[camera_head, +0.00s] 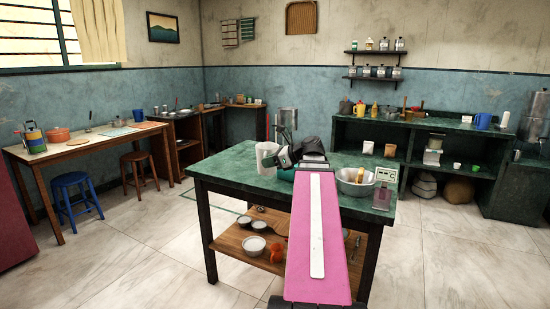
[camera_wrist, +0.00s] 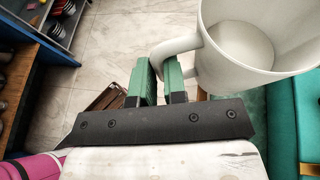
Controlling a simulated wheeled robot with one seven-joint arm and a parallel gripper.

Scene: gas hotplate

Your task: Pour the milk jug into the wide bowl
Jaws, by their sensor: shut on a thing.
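The white milk jug (camera_head: 267,158) is above the left part of the green table; I cannot tell whether its base touches the top. My gripper (camera_head: 284,158) is at its right side. In the wrist view, my gripper (camera_wrist: 160,80) has its green fingers shut on the handle of the jug (camera_wrist: 222,48). The jug looks about upright, and its inside looks pale; I cannot make out a milk level. The wide bowl (camera_head: 348,186), grey and metallic, stands right of the jug on the table, partly hidden by my arm. A yellowish thing shows in it.
The green table (camera_head: 230,169) has clear top left of the jug. A pale box-like device (camera_head: 386,175) is right of the bowl. A tall metallic object (camera_head: 288,118) stands behind the jug. White bowls (camera_head: 254,244) and pans lie on the lower shelf.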

